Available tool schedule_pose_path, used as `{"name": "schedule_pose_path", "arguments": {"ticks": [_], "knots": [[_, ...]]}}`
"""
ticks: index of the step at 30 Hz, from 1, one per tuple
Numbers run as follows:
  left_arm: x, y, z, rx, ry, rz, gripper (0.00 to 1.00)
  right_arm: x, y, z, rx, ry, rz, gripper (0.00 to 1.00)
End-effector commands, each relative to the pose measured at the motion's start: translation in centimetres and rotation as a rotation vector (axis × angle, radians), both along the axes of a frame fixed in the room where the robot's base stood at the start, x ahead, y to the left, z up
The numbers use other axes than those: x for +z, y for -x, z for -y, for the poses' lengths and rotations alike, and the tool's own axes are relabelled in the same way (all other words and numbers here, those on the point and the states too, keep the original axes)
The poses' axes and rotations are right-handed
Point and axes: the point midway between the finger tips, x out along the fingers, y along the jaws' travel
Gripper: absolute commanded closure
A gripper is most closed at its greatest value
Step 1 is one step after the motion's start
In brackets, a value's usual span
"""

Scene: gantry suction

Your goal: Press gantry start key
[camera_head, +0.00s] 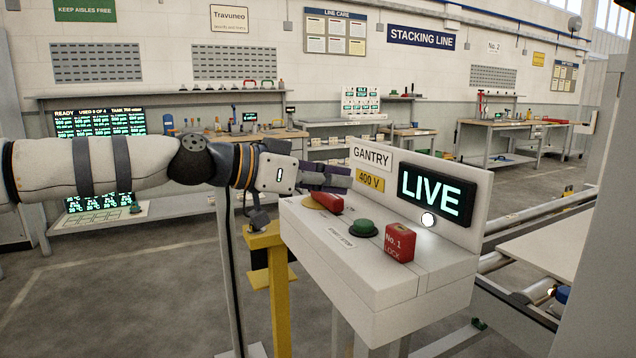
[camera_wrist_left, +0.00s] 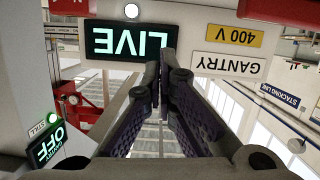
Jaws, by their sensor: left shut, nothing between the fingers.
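The gantry control box (camera_head: 345,275) stands right of centre in the head view. Its top has a round green button (camera_head: 363,227), a red handle on a yellow disc (camera_head: 328,203) and a red padlock-like block marked No. 1 LOCK (camera_head: 399,243). A lit display reading LIVE (camera_head: 437,194) is on its upright back panel; it also shows upside down in the left wrist view (camera_wrist_left: 130,40). My left gripper (camera_head: 345,178) is shut and empty, above the red handle, left of and above the green button. Its closed fingertips (camera_wrist_left: 163,72) show in the wrist view.
A yellow post (camera_head: 280,300) stands left of the box, under my left arm. A roller conveyor (camera_head: 510,290) is to the right. Workbenches line the back wall.

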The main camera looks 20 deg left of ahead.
Motion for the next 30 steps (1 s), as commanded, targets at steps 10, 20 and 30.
{"name": "schedule_pose_path", "arguments": {"ticks": [10, 20, 30], "knots": [[-3.7, -2.1, 2.6, 0.001, 0.003, 0.0, 1.0, -0.6, 0.6, 0.0, 0.0, 0.0, -0.02, 0.6], [-4.7, -2.0, 2.7, 0.001, 0.001, 0.004, 1.0, -0.6, 0.6, 0.0, 0.0, 0.0, -0.02, 0.6], [-7.2, -2.1, 2.7, -0.001, 0.001, -0.008, 1.0, -1.7, 1.7, 0.0, 0.002, 0.0, -0.058, 0.6]]}}
